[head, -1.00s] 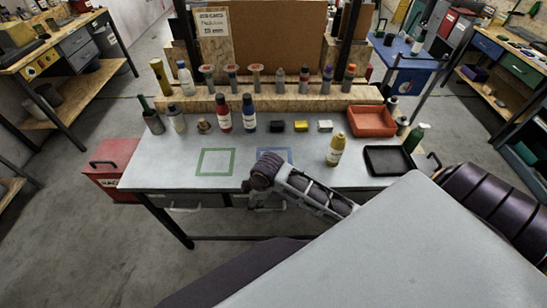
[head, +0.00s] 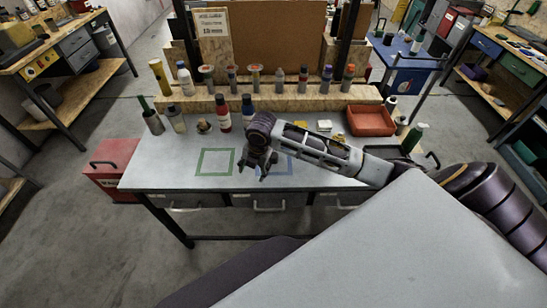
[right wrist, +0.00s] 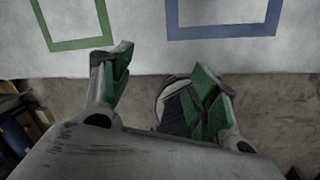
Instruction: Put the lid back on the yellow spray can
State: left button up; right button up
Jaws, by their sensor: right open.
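The yellow spray can (head: 338,138) stands on the right part of the workbench. My right forearm hides most of it in the head view, and only a small yellow part shows above the arm. I cannot make out its lid in either view. My right gripper (head: 259,172) is open above the bench, near its front edge and close to the blue taped square (head: 283,167). In the right wrist view its green-padded fingers (right wrist: 163,65) are apart, with nothing clearly held. A rounded, white-rimmed dark thing shows partly behind one finger there; I cannot tell what it is. My left gripper is out of view.
A green taped square (head: 216,149) lies left of the blue one on the grey bench. Several bottles, including a red one (head: 223,116), line the back. A red-orange tray (head: 371,121) stands at the right. The bench's left front is clear.

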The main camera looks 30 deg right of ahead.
aim_at(274, 155)
jog(key=w+d+r+n+h, duration=0.1)
jog(key=w+d+r+n, duration=0.3)
jog(key=d, duration=0.7)
notch_tip(274, 155, up, 4)
jog(key=n, duration=0.2)
jog(key=shift+f+n+g, duration=0.15)
jog(key=shift+n+g, duration=0.25)
jog(key=shift+w+d+f+p, duration=0.1)
jog(key=shift+w+f+p, duration=0.1)
jog(key=shift+f, duration=1.25)
jog(key=shift+w+d+f+p, duration=0.1)
jog(key=shift+f+p, duration=0.05)
jog(key=shift+f, duration=1.25)
jog(key=shift+w+f+p, duration=0.15)
jog(key=shift+f+p, duration=0.05)
jog(key=shift+f, duration=1.25)
jog(key=shift+f+h+p, duration=0.3)
jog(key=shift+f, duration=0.45)
jog(key=shift+w+d+f+p, duration=0.15)
jog(key=shift+f+p, duration=0.2)
jog(key=shift+f, duration=1.5)
jog(key=shift+c, duration=0.3)
jog(key=c, duration=0.7)
